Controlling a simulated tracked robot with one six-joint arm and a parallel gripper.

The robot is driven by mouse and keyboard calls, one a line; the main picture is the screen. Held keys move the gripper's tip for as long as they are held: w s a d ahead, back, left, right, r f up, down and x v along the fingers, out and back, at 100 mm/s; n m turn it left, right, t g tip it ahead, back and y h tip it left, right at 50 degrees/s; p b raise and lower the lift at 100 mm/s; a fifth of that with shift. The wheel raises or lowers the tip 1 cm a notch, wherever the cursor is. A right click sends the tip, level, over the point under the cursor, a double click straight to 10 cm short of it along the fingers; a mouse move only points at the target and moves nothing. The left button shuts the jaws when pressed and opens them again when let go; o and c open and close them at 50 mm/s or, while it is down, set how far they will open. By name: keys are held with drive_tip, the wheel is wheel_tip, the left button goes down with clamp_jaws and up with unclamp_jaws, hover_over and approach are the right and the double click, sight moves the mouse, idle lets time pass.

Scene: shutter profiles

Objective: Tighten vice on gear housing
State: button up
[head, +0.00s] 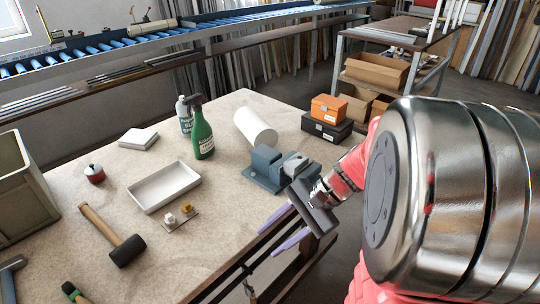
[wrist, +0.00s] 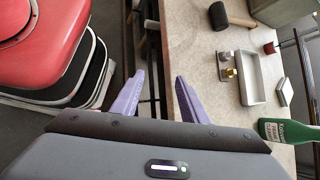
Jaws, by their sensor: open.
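The blue-grey vice (head: 262,166) stands at the right edge of the workbench in the head view. A lighter grey block shows at its right side; I cannot tell whether this is the gear housing or part of the vice. The vice's handle cannot be made out. My gripper (head: 268,242) is in front of the vice, nearer to me and just off the bench edge. Its two purple fingers are apart with nothing between them. The wrist view shows the open gripper (wrist: 160,76) over the bench edge; the vice is not in that view.
The workbench (head: 225,235) holds a green spray bottle (head: 202,137), a white paper roll (head: 256,129), a white tray (head: 165,186), a mallet (head: 115,237) and small metal parts (head: 179,215). Orange and black boxes (head: 328,109) stand behind the vice. The bench's front right is bare.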

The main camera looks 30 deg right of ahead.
drive_tip(key=d+f+m+t+h, duration=0.1)
drive_tip(key=d+f+m+t, duration=0.3)
drive_tip(key=d, duration=1)
drive_tip(key=s+d+f+m+t, duration=0.1)
drive_tip(key=d+f+m+t, duration=0.3)
drive_tip(key=d+m+t, duration=0.6)
drive_tip(key=d+m, duration=0.4)
drive_tip(key=m, duration=0.1)
drive_tip(key=shift+s+d+h, duration=0.3)
drive_tip(key=shift+h, duration=0.1)
drive_tip(key=x, duration=1.3)
drive_tip(key=shift+w+a+r, duration=0.1)
drive_tip(key=shift+w+r, duration=0.05)
drive_tip(key=shift+w, duration=0.25)
drive_tip(key=shift+c, duration=0.2)
